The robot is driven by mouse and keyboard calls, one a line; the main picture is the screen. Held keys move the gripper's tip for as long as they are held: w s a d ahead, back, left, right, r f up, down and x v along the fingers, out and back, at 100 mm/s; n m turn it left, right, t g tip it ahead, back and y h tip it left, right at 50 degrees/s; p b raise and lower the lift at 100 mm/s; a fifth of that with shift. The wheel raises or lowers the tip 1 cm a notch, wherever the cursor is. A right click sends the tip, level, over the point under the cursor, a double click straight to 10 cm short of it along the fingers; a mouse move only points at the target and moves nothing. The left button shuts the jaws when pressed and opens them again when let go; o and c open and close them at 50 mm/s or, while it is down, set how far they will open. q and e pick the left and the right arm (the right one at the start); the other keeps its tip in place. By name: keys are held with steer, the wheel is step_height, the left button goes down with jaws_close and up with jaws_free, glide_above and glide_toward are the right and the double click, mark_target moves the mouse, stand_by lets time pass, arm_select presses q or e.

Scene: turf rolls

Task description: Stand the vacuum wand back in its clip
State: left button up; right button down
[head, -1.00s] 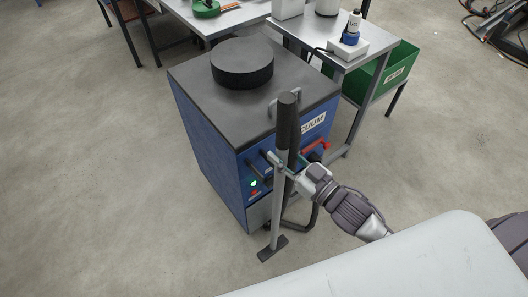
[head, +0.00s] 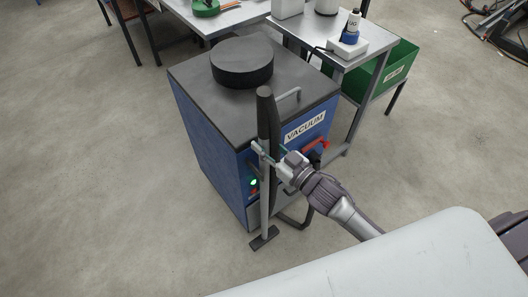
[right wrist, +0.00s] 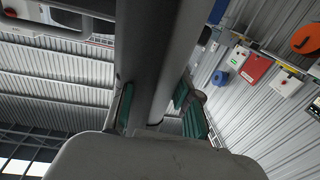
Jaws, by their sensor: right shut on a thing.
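The vacuum wand (head: 265,205) stands nearly upright in front of the blue vacuum (head: 210,135), with its dark grip at the top and a flat foot (head: 264,238) low, close to the floor. I cannot tell whether the foot touches the floor. My right gripper (head: 266,158) is shut on the wand's upper tube. In the right wrist view the dark tube (right wrist: 160,60) runs between the green-padded fingers (right wrist: 160,112). The wand and gripper cover part of the vacuum's front, and I cannot make out the clip clearly. My left gripper is out of view.
A red handle (head: 316,144) sticks out of the vacuum's front, and a black round lid (head: 242,64) is on top. A steel table (head: 375,40) and a green bin (head: 400,65) stand behind to the right. The floor at left (head: 100,190) is clear.

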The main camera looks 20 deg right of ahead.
step_height(320, 180, down, 3)
steer(key=shift+r, duration=0.1)
steer(key=shift+w+a+f, duration=0.1)
steer(key=shift+w+f, duration=0.1)
steer(key=shift+f, duration=0.4)
steer(key=c, duration=0.8)
jaws_free()
steer(key=shift+f, duration=0.1)
